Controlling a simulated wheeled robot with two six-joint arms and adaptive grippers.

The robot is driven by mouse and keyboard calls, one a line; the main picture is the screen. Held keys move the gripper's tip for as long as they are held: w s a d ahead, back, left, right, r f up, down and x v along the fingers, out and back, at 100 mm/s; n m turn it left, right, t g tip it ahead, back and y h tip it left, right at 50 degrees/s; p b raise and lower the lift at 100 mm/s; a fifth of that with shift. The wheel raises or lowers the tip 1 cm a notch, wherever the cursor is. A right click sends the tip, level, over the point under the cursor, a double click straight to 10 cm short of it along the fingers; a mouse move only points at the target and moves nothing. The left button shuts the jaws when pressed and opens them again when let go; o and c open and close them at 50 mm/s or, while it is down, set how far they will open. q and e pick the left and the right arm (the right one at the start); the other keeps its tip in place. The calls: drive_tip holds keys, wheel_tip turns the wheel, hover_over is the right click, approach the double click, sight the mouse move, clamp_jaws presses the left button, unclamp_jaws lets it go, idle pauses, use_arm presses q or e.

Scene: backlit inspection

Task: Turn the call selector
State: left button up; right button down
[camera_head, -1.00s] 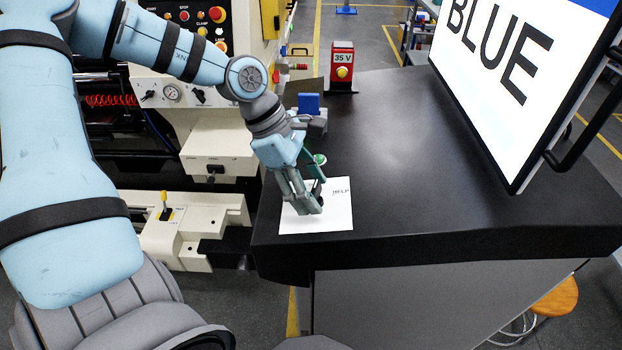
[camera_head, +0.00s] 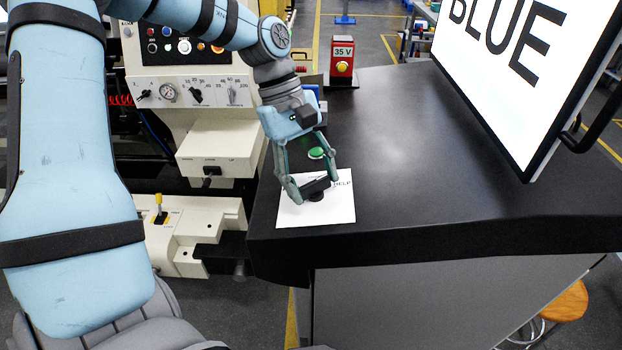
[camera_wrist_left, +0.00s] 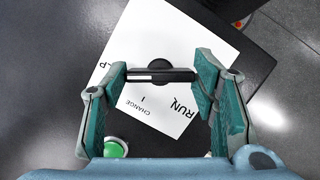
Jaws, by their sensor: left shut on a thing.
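The call selector is a black bar-shaped knob (camera_head: 316,186) on a white label plate (camera_head: 290,216) near the table's front left corner. In the left wrist view the knob (camera_wrist_left: 160,75) lies crosswise, with a pale line along part of it. The plate (camera_wrist_left: 150,105) shows RUN, CHANGE and a partly covered word; HELP is legible in the head view. My left gripper (camera_head: 313,186) is above the plate, shut on the knob, one finger at each end. It also shows in the left wrist view (camera_wrist_left: 160,76). My right gripper is not in view.
A green button (camera_head: 316,153) sits close behind the gripper. A red box marked 35 V (camera_head: 342,62) stands at the back of the black table (camera_head: 400,140). A large BLUE screen (camera_head: 510,60) stands right. A machine panel (camera_head: 190,92) is left.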

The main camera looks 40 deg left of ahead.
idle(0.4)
use_arm(q)
drive_tip(key=o, duration=1.2)
drive_tip(key=shift+c, duration=0.2)
drive_tip(key=v, duration=1.2)
drive_tip(key=shift+w, duration=0.15)
